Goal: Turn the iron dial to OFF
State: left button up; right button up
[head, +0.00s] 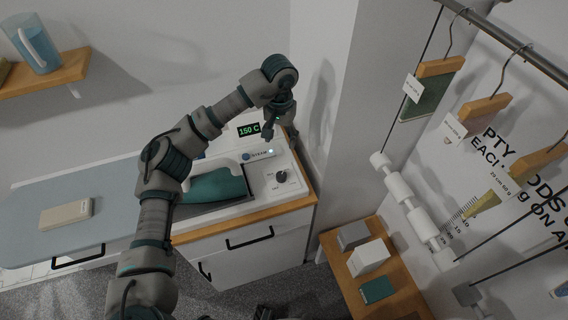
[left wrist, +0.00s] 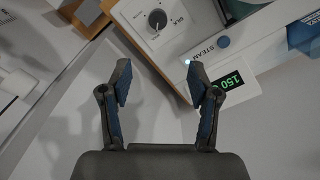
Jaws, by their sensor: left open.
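The iron dial (head: 281,176) is a small black knob on the white front-right panel of the ironing station. In the left wrist view the dial (left wrist: 157,19) sits at the top, beyond the fingertips, with a light pointer mark whose setting I cannot read. The teal iron (head: 218,186) rests left of the dial, partly behind my arm. A green display (head: 249,130) reads 150 C; it also shows in the left wrist view (left wrist: 227,83). My left gripper (head: 280,124) is above and behind the dial, apart from it. Its fingers (left wrist: 159,82) are open and empty.
A blue ironing board (head: 105,190) with a beige block (head: 66,214) extends left. The wall (head: 335,105) stands close to the right of the gripper. A wooden stand (head: 398,298) holds boxes at lower right. Hangers (head: 440,66) hang from a rail.

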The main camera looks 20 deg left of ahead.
pick_arm(q)
send_over(281, 174)
notch_tip(281, 174, down, 5)
notch_tip(281, 174, down, 10)
jog(key=shift+f, duration=0.7)
jog(key=c, duration=1.1)
pick_arm(e)
jog(key=s, duration=0.2)
jog(key=s+f, duration=0.1)
jog(key=shift+s+d, duration=0.15)
jog(key=shift+s, duration=0.25)
